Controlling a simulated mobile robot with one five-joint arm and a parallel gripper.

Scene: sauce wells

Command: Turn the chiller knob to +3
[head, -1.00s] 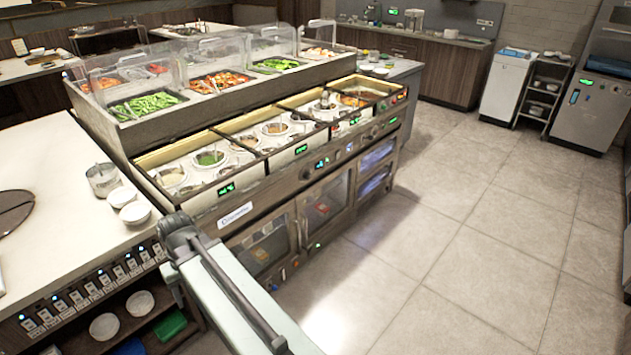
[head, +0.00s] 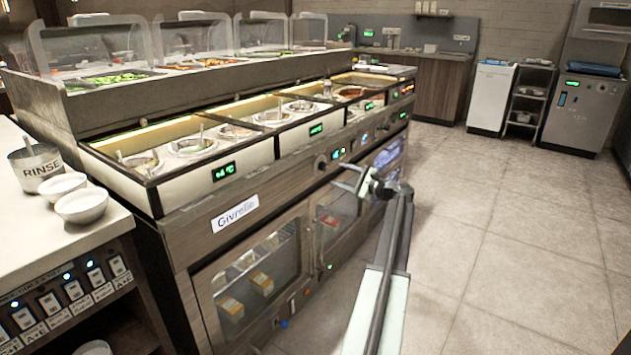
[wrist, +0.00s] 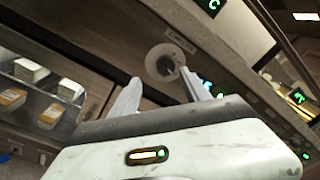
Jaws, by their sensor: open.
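A round grey knob (wrist: 163,62) with a small label above it sits on the counter's front panel in the wrist view; I cannot read the label surely. In the head view a dark round knob (head: 321,162) is on the same front, beside a small green display (head: 338,154). My gripper (head: 341,178) is open in front of the panel, close to that knob. In the wrist view the two fingers of my gripper (wrist: 160,76) point at the panel, the knob between and just beyond their tips. Contact cannot be told. The knob's setting is not readable.
The cold counter (head: 236,212) holds sauce wells above and glass-doored cabinets below. A larger green display (head: 224,172) is on its upper front. A RINSE pot (head: 37,167) and white bowls (head: 81,206) stand on the left counter. The floor (head: 490,235) at right is clear.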

